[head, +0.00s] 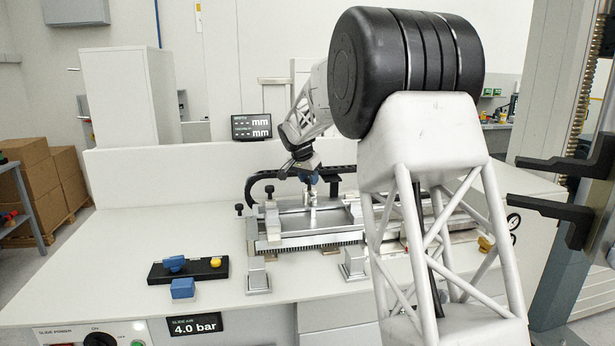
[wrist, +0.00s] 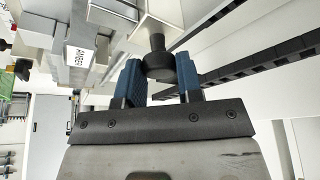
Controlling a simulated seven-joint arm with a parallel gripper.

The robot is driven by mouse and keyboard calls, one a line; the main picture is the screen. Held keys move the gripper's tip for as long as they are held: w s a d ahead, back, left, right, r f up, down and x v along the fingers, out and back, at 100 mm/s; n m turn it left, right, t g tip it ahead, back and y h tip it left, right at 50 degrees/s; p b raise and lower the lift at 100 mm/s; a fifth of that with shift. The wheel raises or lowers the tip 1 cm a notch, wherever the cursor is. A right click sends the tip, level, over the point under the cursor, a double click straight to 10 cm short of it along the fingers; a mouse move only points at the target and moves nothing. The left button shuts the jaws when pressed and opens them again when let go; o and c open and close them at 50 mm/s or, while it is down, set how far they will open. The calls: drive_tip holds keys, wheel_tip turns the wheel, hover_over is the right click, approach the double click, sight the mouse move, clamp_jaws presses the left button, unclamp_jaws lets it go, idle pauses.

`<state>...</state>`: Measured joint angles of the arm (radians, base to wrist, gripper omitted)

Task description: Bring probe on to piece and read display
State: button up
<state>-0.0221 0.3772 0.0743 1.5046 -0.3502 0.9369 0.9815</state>
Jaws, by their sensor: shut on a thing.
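My gripper (head: 309,180) is over the metal measuring fixture (head: 320,240) on the bench. In the wrist view its two blue-padded fingers (wrist: 159,82) are shut on a dark round knob (wrist: 158,62), which I take to be the probe's handle. In the head view a pale upright part (head: 313,200) shows just below the fingers, within the fixture's frame. I cannot tell whether its tip touches a piece; no piece stands out clearly. The display (head: 252,126) behind the fixture shows dashes before "mm" on both lines, the upper labelled width.
A black cable chain (head: 290,173) runs behind the fixture. A panel (head: 195,325) reads 4.0 bar.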

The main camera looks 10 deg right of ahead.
drive_tip(key=shift+s, duration=0.25)
drive_tip(key=o, duration=0.8)
drive_tip(key=v, duration=0.7)
drive_tip(key=shift+r, duration=0.35)
drive_tip(key=shift+s+a, duration=0.1)
drive_tip(key=shift+a, duration=0.05)
drive_tip(key=shift+s, duration=0.1)
idle(0.6)
